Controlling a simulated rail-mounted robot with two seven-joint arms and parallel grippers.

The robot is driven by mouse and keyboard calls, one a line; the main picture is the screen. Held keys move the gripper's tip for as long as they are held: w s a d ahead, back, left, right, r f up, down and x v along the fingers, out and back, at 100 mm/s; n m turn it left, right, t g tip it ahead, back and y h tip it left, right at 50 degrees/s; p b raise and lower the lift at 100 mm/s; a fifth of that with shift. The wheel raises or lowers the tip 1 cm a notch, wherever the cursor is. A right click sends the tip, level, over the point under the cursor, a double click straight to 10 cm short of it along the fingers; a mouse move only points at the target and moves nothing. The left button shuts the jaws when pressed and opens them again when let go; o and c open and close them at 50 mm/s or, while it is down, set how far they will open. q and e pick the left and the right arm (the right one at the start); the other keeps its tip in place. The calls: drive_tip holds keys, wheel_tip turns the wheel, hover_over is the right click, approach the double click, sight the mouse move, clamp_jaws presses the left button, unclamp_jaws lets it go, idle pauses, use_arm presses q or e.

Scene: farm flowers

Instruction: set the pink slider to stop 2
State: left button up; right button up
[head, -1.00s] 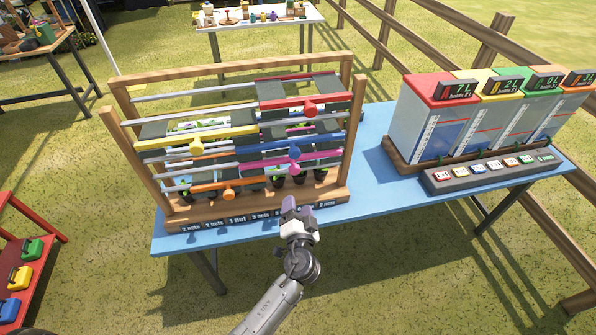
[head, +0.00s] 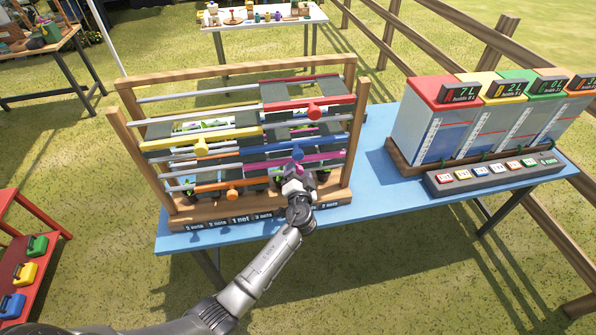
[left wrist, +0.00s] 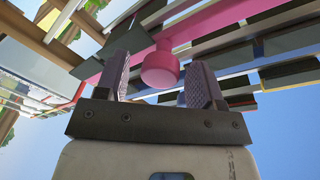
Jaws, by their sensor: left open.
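The pink slider (head: 318,163) is a bar on a lower rail of the wooden rack, at the right half in the head view. Its round pink knob (left wrist: 160,68) shows in the left wrist view between the two fingers. My left gripper (head: 297,172) is open in front of the rack at the pink bar's height, and it hides the knob in the head view. In the left wrist view the fingers of my left gripper (left wrist: 160,82) stand to either side of the knob, with gaps visible. Labels (head: 240,219) run along the rack's base. My right gripper is not in view.
The rack (head: 134,160) also carries red (head: 335,102), yellow (head: 230,134), blue (head: 320,145) and orange (head: 205,188) sliders with knobs close by. Coloured tanks (head: 430,130) and a button panel (head: 500,172) stand on the blue table (head: 385,190) to the right.

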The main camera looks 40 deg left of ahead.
use_arm(q)
drive_tip(key=shift+w+a, duration=0.25)
clamp_jaws()
idle(0.6)
